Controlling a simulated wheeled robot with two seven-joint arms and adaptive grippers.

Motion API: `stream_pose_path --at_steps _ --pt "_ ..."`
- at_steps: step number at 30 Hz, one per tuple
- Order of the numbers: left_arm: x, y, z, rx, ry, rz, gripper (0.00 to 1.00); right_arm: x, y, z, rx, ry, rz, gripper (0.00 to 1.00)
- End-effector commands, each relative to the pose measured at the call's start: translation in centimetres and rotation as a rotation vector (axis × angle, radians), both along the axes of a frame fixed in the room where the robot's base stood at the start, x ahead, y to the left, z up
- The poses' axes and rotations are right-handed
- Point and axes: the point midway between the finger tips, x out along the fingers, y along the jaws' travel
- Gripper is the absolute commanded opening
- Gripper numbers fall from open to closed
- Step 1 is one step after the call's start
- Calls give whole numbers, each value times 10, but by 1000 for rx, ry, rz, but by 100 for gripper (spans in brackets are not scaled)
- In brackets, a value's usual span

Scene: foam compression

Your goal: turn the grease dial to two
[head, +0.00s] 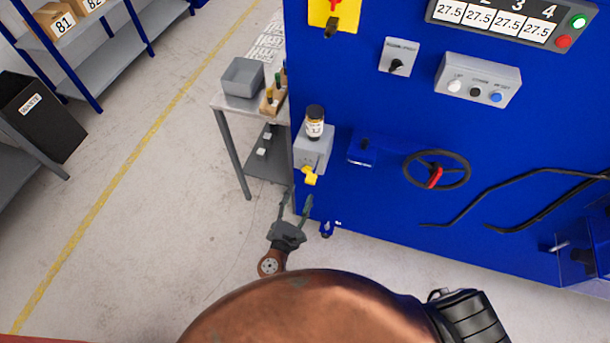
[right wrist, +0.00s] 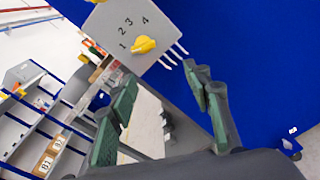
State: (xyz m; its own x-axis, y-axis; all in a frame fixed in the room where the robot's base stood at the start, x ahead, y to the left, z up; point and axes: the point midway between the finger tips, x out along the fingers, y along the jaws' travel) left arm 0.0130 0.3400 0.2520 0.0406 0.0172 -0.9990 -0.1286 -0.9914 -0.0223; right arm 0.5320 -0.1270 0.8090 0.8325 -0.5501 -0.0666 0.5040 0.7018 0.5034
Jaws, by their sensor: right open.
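The grease dial is a yellow knob (head: 311,176) on the front of a grey box (head: 314,146) fixed to the blue machine. My left gripper is not in view.
A handwheel (head: 437,169) with a red handle and black hoses (head: 520,183) are to the right on the machine. A grey table (head: 233,104) with a bin (head: 243,77) stands behind left.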

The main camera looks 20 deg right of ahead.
Motion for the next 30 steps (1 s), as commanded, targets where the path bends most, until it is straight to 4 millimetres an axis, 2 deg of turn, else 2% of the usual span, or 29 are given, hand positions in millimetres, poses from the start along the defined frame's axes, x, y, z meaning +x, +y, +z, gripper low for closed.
stream_pose_path --at_steps 1,5,18,30 --pt "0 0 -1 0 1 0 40 -2 3 15 -19 -26 -4 45" --pt "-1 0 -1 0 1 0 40 0 3 31 -45 -56 -10 45" --pt "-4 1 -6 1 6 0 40 51 -32 29 -45 -54 -10 45" --pt "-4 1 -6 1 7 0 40 59 -38 29 -42 -51 -10 45"
